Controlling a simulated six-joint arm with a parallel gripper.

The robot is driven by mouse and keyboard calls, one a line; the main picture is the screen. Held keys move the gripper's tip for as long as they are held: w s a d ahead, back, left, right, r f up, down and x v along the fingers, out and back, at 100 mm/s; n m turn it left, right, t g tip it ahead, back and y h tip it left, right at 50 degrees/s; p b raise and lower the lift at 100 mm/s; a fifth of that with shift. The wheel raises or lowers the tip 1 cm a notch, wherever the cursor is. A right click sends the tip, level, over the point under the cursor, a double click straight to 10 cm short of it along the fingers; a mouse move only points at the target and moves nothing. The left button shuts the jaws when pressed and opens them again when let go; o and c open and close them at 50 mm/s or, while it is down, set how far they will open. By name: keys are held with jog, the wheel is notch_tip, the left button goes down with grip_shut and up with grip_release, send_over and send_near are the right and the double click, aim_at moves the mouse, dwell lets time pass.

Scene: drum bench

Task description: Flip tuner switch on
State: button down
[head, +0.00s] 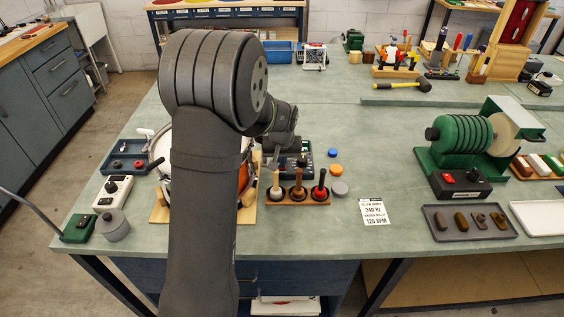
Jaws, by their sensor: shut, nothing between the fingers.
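My gripper (275,162) points down behind the drum sticks rack, over or beside a small dark teal box (304,160) that may be the tuner. The fingers look shut and empty, but they are small and partly hidden by my own arm. I cannot tell whether they touch the box. The box's switch and its position cannot be made out. A drum (243,178) with an orange shell and bright rim stands on a wooden base, mostly hidden behind my arm. A white box with dark knobs (113,192) stands to the left.
A wooden rack (298,198) with several upright handled tools stands in front of my gripper. A printed card (374,211) lies farther right. A green drum-like machine (462,140) stands at right.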

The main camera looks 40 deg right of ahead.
jog(key=shift+w+d+r, duration=0.3)
jog(key=shift+w+d, duration=0.05)
jog(key=shift+w, duration=0.05)
jog(key=shift+r, duration=0.25)
jog(key=v, duration=0.4)
jog(key=shift+w+d+r, duration=0.1)
jog(key=shift+d+r, duration=0.05)
jog(key=shift+r, duration=0.1)
jog(key=s+a+r, duration=0.3)
jog(key=r, duration=0.5)
jog(key=shift+a, duration=0.1)
